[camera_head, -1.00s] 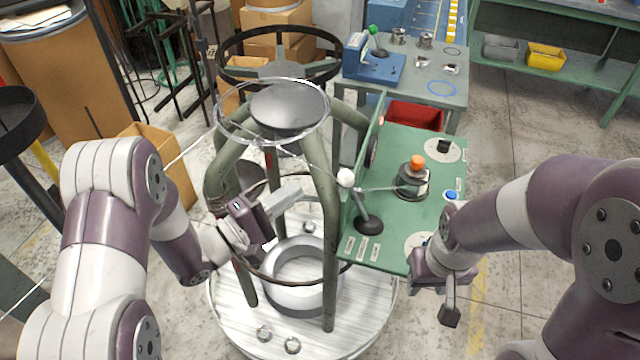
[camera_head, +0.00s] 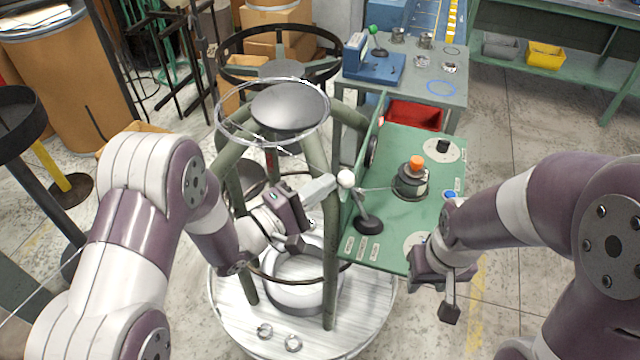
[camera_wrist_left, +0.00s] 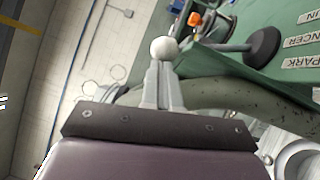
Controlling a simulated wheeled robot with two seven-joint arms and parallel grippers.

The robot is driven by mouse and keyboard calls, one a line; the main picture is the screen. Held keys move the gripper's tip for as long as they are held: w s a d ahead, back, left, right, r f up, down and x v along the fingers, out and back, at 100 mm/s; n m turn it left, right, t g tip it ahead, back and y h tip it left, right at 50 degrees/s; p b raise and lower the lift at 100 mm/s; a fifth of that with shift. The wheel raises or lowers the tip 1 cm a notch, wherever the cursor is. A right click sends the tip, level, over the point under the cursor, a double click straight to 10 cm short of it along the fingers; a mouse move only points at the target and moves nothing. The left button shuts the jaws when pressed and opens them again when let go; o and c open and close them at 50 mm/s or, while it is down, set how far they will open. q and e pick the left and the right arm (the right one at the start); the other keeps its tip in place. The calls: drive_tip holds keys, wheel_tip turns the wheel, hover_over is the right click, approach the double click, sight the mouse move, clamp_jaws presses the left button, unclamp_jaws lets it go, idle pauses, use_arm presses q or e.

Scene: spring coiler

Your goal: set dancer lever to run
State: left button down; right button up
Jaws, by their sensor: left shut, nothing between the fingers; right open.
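The dancer lever has a white ball knob (camera_head: 346,179) and a round black base (camera_head: 368,224) on the green panel (camera_head: 410,143). Its rod leans up and left from the base in the head view. My left gripper (camera_head: 334,183) is shut and empty, its tips right beside the ball. In the left wrist view the ball (camera_wrist_left: 163,49) sits just past the shut fingertips (camera_wrist_left: 160,72); I cannot tell whether they touch. Labels reading RUN, DANCER and PARK show beside the lever base (camera_wrist_left: 263,45). My right gripper (camera_head: 449,305) is open, off the panel's front right corner.
An orange-topped post (camera_head: 416,163) and a blue button (camera_head: 449,196) are on the panel. The coiler's green tube frame (camera_head: 331,270) and wire ring (camera_head: 272,110) stand close around my left gripper. A grey table (camera_head: 454,95) stands behind.

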use_arm(q)
drive_tip(key=s+d+r+m+g+y+p, duration=0.1)
drive_tip(key=s+d+m+y+p, duration=0.1)
drive_tip(key=d+m+p, duration=0.1)
drive_tip(key=s+d+r+m+g+y+p, duration=0.1)
drive_tip(key=s+d+r+m+y+p, duration=0.1)
drive_tip(key=d+p, duration=0.4)
drive_tip(key=shift+d+m, duration=0.9)
drive_tip(key=shift+d, duration=0.35)
drive_tip(key=shift+r+p, duration=0.2)
drive_tip(key=shift+p, duration=0.1)
